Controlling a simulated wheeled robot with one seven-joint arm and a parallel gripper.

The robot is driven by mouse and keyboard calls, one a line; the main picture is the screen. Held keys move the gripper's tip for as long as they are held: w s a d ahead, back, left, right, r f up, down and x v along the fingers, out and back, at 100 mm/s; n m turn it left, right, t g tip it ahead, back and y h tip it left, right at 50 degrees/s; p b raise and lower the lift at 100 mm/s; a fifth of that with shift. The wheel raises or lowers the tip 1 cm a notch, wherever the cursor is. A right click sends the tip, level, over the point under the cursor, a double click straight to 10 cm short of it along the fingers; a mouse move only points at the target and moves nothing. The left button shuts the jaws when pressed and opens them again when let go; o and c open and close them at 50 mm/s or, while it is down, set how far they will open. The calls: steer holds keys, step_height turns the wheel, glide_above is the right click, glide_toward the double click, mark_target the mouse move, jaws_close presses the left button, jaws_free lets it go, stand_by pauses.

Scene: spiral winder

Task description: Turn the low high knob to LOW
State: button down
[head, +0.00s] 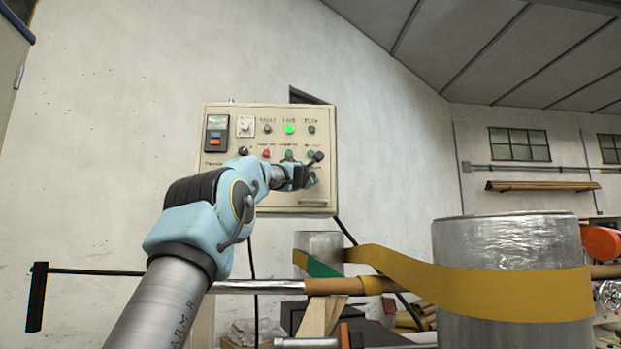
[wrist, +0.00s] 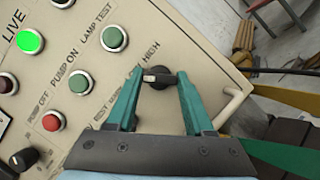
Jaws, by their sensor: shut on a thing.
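The low high knob (wrist: 159,80) is a round black knob with a pale pointer mark, on the cream control panel (head: 222,190). In the wrist view HIGH is readable above it; the LOW lettering is partly hidden by my left finger. The pale mark points left in that picture. My gripper (wrist: 158,76) has its two green fingers on either side of the knob and is shut on it. In the head view my gripper (head: 311,172) is at the panel's lower right and hides the knob.
A lit green LIVE lamp (wrist: 29,41), a red pump off button (wrist: 52,121), green pump on button (wrist: 80,82) and lamp test button (wrist: 114,38) are near. A panel handle (wrist: 231,103) is close to the right finger. A large metal drum (head: 500,235) stands right.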

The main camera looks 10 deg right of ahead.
steer(key=shift+c, duration=1.4)
jaws_free()
steer(key=b+v, duration=0.8)
steer(key=v, duration=0.3)
steer(key=shift+b, duration=0.4)
